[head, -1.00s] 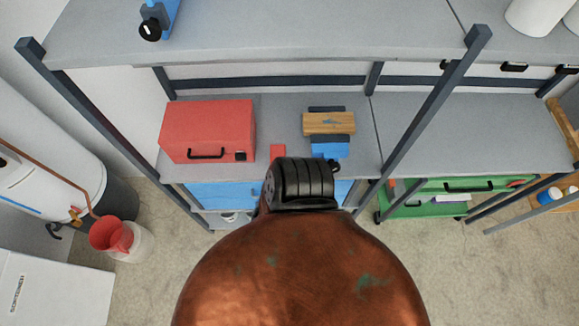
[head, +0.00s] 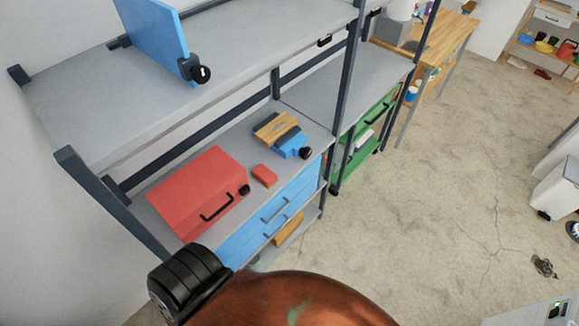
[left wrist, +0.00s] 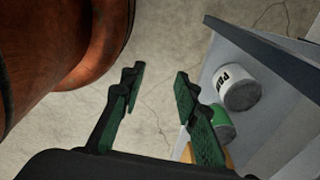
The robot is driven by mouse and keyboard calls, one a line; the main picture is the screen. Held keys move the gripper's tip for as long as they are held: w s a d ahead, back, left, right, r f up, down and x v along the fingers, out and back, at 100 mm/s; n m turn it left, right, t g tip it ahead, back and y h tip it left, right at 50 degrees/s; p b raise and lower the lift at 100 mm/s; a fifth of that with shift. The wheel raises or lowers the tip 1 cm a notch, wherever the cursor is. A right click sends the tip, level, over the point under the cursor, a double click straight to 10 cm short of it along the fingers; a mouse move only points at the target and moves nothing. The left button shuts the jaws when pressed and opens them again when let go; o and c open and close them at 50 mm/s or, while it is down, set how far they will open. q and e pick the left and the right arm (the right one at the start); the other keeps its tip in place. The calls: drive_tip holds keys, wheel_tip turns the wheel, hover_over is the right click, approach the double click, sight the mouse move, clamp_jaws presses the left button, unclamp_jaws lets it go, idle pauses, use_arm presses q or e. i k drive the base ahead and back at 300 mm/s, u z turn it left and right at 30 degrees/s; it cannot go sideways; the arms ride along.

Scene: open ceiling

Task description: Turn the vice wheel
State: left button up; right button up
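A blue vice (head: 285,147) stands on the middle shelf in the head view, with a wooden block (head: 272,128) at its back end. Its round black wheel (head: 305,153) faces the shelf's front edge, and nothing touches it. My left gripper (left wrist: 157,75) shows only in the left wrist view. Its two green-black fingers are apart with bare floor between them, and the vice is not in that view. My right gripper is in neither view.
A red toolbox (head: 195,190) and a small red box (head: 264,175) sit beside the vice. Blue drawers (head: 270,212) are below. A shelf post (head: 346,90) rises to the right. In the left wrist view, a white can (left wrist: 238,88) lies on a grey surface right of my fingers.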

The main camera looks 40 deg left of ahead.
sight(305, 153)
drive_tip(key=u, duration=1.05)
